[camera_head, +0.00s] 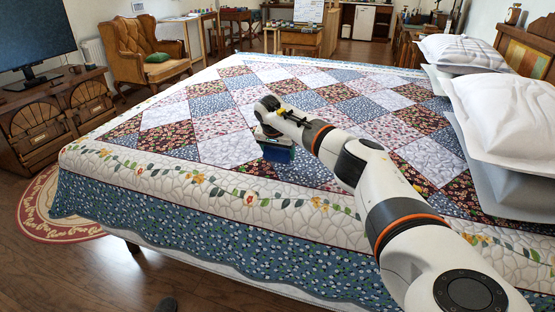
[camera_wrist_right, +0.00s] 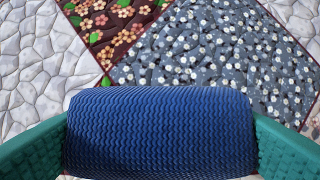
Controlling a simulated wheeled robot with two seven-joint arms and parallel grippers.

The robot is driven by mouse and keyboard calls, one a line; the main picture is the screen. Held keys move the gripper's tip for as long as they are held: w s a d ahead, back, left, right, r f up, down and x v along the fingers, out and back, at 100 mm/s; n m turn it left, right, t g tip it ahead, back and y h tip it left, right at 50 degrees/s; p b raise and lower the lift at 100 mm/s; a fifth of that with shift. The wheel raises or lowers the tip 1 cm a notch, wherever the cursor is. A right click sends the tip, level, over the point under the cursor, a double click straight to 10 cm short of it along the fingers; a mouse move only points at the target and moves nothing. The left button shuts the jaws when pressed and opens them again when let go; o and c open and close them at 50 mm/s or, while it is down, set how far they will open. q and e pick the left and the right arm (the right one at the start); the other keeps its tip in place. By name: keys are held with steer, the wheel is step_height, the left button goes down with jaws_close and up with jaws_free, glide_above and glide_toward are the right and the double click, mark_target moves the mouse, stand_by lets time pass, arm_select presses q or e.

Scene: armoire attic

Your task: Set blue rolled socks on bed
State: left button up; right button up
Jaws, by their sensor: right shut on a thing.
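The blue rolled socks (camera_wrist_right: 160,132) fill the lower middle of the right wrist view, a ribbed blue roll between two green finger pads. My right gripper (camera_head: 275,146) is shut on them; in the head view the socks (camera_head: 277,154) show as a small blue patch under the gripper. The bed (camera_head: 222,147) has a patchwork quilt with a floral border, and the gripper is over its near middle part. The socks are at or just above the quilt; I cannot tell if they touch it. My left gripper is not in view.
White and grey pillows (camera_head: 510,115) lie at the right by the wooden headboard (camera_head: 528,50). A wooden cabinet (camera_head: 58,118) with a television (camera_head: 35,38) and an armchair (camera_head: 148,53) with a green cushion stand at the left. The quilt around the gripper is clear.

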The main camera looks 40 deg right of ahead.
mark_target(279, 159)
step_height(279, 159, down, 3)
steer(key=shift+s+d+r, duration=0.15)
steer(key=shift+r, duration=0.05)
steer(key=shift+f, duration=0.1)
steer(key=o, duration=0.5)
steer(key=shift+f, duration=0.1)
steer(key=o, duration=0.5)
steer(key=shift+c, duration=0.2)
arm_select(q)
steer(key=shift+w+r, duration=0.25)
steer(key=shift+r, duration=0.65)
